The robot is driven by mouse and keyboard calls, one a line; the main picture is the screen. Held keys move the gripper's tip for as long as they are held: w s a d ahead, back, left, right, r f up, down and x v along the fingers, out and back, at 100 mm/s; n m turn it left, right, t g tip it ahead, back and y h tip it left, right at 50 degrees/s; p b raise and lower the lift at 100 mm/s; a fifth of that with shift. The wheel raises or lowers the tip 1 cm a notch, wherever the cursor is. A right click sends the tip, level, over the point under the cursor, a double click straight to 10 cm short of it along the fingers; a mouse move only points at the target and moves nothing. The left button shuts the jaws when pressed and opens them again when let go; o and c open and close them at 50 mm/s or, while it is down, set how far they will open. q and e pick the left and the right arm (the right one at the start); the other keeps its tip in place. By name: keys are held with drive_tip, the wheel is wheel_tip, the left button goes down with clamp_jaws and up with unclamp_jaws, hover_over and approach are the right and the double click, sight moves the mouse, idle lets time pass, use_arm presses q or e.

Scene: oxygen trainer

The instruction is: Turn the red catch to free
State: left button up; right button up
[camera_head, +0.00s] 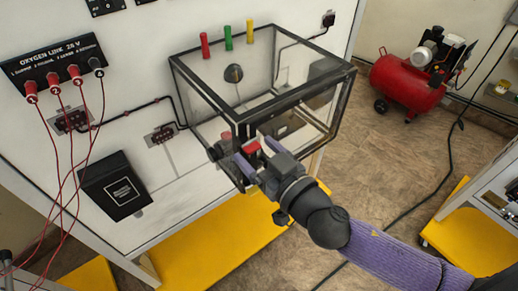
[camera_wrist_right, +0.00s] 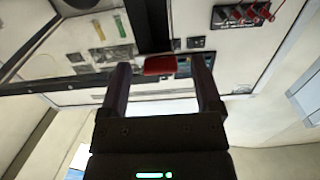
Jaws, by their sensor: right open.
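The red catch (camera_head: 254,147) is on the dark front frame of the clear-walled box (camera_head: 339,78). In the right wrist view the red catch (camera_wrist_right: 159,66) shows as a flat red piece between the fingertips. My right gripper (camera_head: 254,156) is open at the lower front of the box, its two purple fingers pointing at the frame. In the wrist view the right gripper (camera_wrist_right: 159,75) has a finger on each side of the catch, with gaps visible; contact is not clear. The wrist and fingers partly hide the frame behind. My left gripper is not in view.
The box juts from a white panel with red, green and yellow pegs (camera_head: 228,38) above. Red cables hang from the oxygen line unit (camera_head: 54,67) at left, above a black box (camera_head: 115,186). A red compressor (camera_head: 407,83) stands on the floor.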

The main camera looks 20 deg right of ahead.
clamp_jaws()
drive_tip(key=shift+n, duration=0.4)
drive_tip(key=n, duration=0.2)
drive_tip(key=n+p, duration=0.1)
drive_tip(key=shift+r+n, duration=0.2)
drive_tip(key=shift+n, duration=0.2)
drive_tip(key=n+p, duration=0.1)
drive_tip(key=n, duration=0.3)
drive_tip(key=shift+r+n, duration=0.1)
drive_tip(key=shift+n, duration=0.2)
drive_tip(key=n+p, duration=0.1)
drive_tip(key=n, duration=0.3)
drive_tip(key=shift+a, duration=0.1)
drive_tip(key=shift+n+p, duration=0.55)
drive_tip(key=shift+n, duration=1.95)
